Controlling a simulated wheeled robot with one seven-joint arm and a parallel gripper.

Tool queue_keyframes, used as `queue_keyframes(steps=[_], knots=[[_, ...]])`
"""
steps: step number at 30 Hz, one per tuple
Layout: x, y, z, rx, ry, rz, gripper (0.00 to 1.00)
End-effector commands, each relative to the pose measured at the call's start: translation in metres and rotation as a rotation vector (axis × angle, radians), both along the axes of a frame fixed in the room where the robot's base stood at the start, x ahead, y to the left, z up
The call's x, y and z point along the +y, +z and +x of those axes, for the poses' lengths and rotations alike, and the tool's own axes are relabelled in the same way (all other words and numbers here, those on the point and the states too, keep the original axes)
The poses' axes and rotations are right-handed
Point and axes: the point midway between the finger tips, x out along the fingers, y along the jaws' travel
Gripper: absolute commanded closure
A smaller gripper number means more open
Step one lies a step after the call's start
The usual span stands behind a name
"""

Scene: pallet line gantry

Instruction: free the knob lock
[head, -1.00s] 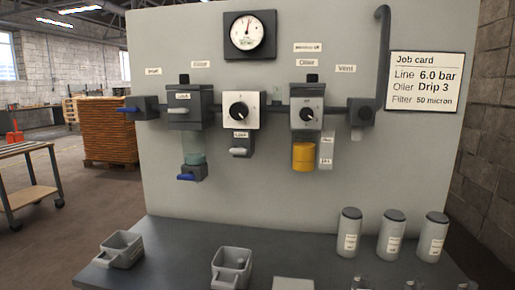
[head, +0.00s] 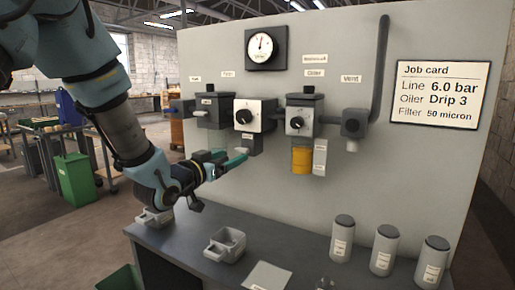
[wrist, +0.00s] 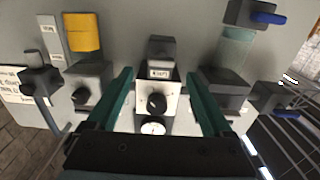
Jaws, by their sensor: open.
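The regulator has a white face with a round black knob (head: 243,117), which also shows in the wrist view (wrist: 156,102). Just beneath it on the panel is the knob lock, a small grey block (head: 251,144) with a white label. In the upside-down wrist view the lock block (wrist: 161,49) and its label lie between my finger lines. My gripper (head: 229,158) is open and empty, its green fingers pointing at the panel below and left of the lock. In the wrist view the gripper (wrist: 160,74) spans the lock, apparently without touching. The lock's lever position is unclear.
The filter (head: 214,112) is left of the regulator and the oiler (head: 299,118) with its yellow bowl (head: 302,159) is right. A gauge (head: 264,46) is above. The bench below holds a grey bin (head: 225,246) and several canisters (head: 343,238). A job card (head: 436,94) hangs right.

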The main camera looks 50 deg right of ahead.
Motion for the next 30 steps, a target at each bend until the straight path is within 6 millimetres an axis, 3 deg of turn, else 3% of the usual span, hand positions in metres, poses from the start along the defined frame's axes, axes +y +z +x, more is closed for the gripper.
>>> queue_keyframes(steps=[12,18,30], knots=[[-0.067,0.003,0.018,0.001,0.001,0.002,0.15],[-0.092,0.002,0.025,0.001,0.002,0.002,0.15],[-0.099,-0.001,0.027,0.001,0.003,0.002,0.15]])
